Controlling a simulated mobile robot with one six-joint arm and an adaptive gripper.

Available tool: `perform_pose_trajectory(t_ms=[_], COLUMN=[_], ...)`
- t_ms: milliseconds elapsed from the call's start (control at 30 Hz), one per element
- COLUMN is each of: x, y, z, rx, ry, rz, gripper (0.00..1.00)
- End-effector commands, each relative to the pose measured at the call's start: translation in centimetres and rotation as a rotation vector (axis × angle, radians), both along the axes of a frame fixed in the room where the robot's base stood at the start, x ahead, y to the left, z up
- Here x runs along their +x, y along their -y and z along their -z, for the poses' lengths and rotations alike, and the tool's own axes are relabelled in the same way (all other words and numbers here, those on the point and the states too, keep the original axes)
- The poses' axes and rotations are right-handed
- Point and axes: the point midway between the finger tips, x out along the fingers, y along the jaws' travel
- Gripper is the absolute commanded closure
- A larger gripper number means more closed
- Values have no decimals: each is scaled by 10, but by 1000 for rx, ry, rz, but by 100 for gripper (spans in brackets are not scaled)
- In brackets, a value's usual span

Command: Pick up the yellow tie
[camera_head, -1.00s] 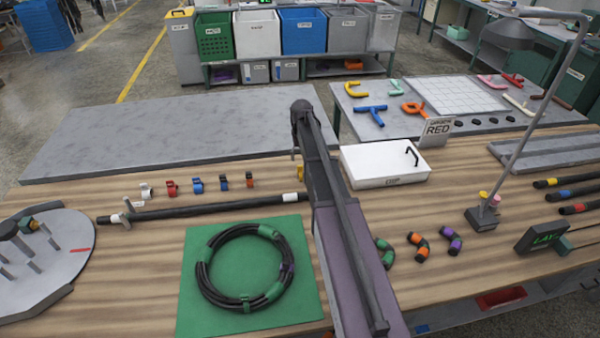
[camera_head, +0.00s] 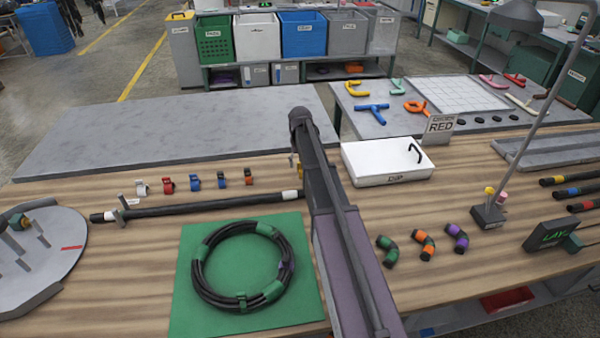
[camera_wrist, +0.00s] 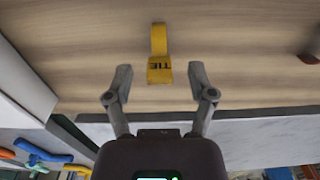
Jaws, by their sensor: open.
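The yellow tie (camera_wrist: 160,58) lies on the wooden bench top and shows in the wrist view as a yellow strip with a wider end marked TIE. My gripper (camera_wrist: 160,85) is open and empty. Its two fingers stand on either side of the tie's labelled end and a little short of it in the picture, with no visible contact. In the head view only a small yellow sliver of the tie (camera_head: 294,163) shows beside my arm, which hides the rest. My gripper's fingers are hidden in the head view behind my arm.
Several coloured clips (camera_head: 195,182) and a black rod (camera_head: 200,207) lie left of my arm. A green mat (camera_head: 185,300) with a coiled hose (camera_head: 200,275) is in front. A white box (camera_head: 385,165) stands close on the right. Bare wood surrounds the tie.

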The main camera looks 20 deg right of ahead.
Motion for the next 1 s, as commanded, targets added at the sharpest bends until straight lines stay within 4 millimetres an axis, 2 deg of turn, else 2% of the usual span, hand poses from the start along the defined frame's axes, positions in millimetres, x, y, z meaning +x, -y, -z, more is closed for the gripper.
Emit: perform_pose_trajectory(t_ms=[667,700,900,1000], x=[0,0,0,0], y=[0,0,0,0], z=[4,4,4,4], rx=[0,0,0,0], ry=[0,0,0,0], rz=[0,0,0,0], gripper=[29,32,85,89])
